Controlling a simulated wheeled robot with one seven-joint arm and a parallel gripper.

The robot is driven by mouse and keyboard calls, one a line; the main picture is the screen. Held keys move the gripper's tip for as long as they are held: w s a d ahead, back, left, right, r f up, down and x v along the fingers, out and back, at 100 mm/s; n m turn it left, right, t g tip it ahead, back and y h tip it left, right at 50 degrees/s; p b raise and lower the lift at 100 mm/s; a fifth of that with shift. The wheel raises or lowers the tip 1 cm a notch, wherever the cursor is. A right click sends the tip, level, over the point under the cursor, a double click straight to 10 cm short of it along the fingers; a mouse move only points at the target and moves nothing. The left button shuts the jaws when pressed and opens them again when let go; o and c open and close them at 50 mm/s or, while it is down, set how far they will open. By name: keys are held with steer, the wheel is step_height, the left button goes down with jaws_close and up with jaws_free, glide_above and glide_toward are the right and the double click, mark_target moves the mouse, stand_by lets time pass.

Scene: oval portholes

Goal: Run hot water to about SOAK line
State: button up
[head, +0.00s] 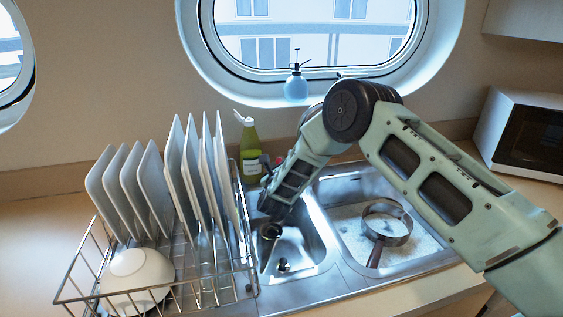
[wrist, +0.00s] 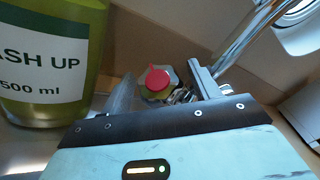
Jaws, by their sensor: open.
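A tap knob with a red top (wrist: 157,79) shows in the wrist view between the fingertips of my gripper (wrist: 161,84). The fingers are open, one on each side of it; I cannot tell whether they touch it. A chrome pipe (wrist: 250,38), likely the tap's spout, rises at the right. In the head view the red top (head: 279,161) is a small spot behind my forearm, and my fingers are not clear there. The left basin (head: 310,247) has a drain at its bottom. The right basin (head: 437,252) holds a round pan-like ring (head: 402,237). I see no SOAK line and no running water.
A green wash-up bottle (wrist: 45,60) stands close at my gripper's left, also in the head view (head: 250,158). A rack (head: 205,290) with several plates and a white bowl (head: 135,275) stands left of the sink. A blue spray bottle (head: 296,88) sits by the window.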

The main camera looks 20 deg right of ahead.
steer(key=c, duration=1)
steer(key=shift+o, duration=0.2)
steer(key=shift+n+y, duration=0.3)
steer(key=shift+y, duration=0.1)
steer(key=n+g+y+b, duration=0.1)
steer(key=n+g+y, duration=0.1)
steer(key=n+y, duration=0.2)
steer(key=shift+y+b, duration=0.3)
steer(key=shift+b, duration=0.1)
steer(key=n+g+y, duration=0.2)
steer(key=n+g, duration=0.1)
steer(key=shift+a+n+y, duration=0.1)
steer(key=shift+n+y, duration=0.2)
steer(key=shift+n+g+y+p, duration=0.45)
steer(key=shift+n+g, duration=0.15)
steer(key=shift+g, duration=0.2)
steer(key=shift+f, duration=0.1)
